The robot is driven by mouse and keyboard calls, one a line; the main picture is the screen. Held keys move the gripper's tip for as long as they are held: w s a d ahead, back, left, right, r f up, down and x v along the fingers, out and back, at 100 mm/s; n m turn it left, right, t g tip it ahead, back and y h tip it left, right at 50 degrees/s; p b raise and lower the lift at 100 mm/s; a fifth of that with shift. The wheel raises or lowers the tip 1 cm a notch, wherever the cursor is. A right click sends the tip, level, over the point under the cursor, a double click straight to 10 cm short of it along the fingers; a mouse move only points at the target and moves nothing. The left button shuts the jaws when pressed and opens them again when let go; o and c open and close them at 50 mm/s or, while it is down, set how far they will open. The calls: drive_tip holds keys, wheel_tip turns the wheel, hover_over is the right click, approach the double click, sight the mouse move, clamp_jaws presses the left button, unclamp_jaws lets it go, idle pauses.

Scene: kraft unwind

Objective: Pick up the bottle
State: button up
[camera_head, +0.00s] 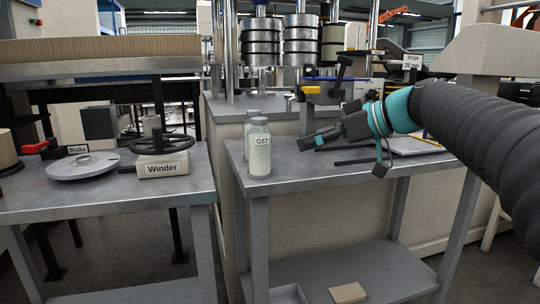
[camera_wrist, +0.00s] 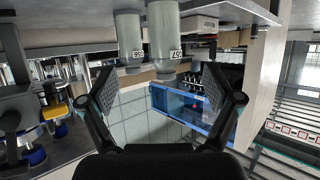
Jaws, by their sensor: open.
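A pale, capped bottle labelled G57 (camera_head: 259,155) stands upright on the grey metal table (camera_head: 225,189) near its left edge. A second similar bottle (camera_head: 251,116) stands just behind it and is mostly hidden by it. My gripper (camera_head: 308,142) is to the right of the bottles, apart from them, and points toward them. In the wrist view, which is upside down, both bottles show beyond my gripper (camera_wrist: 160,92): the G57 bottle (camera_wrist: 163,28) and the other bottle (camera_wrist: 129,30), side by side. The fingers are spread wide with nothing between them.
A left table holds a block marked Winder (camera_head: 162,169), a handwheel (camera_head: 163,142) and a round metal plate (camera_head: 83,165). A gap separates the two tables. A clipboard (camera_head: 415,147) lies behind my arm. The table in front of the G57 bottle is clear.

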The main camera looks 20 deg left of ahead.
sight(270, 147)
drive_tip(key=shift+y, duration=0.3)
drive_tip(key=x, duration=0.6)
drive_tip(key=p+x, duration=0.1)
drive_tip(key=x, duration=0.2)
drive_tip(key=shift+w+r, duration=0.1)
drive_tip(key=shift+r, duration=0.15)
drive_tip(key=x, duration=0.4)
drive_tip(key=shift+s+a+r+p, duration=0.1)
drive_tip(key=shift+s+a+p, duration=0.1)
drive_tip(key=shift+s+p, duration=0.2)
drive_tip(key=shift+w+a+f, duration=0.2)
drive_tip(key=shift+a+f, duration=0.05)
drive_tip(key=shift+a, duration=0.2)
drive_tip(key=c, duration=1.4)
drive_tip(key=shift+c, duration=0.6)
drive_tip(key=shift+r, duration=0.15)
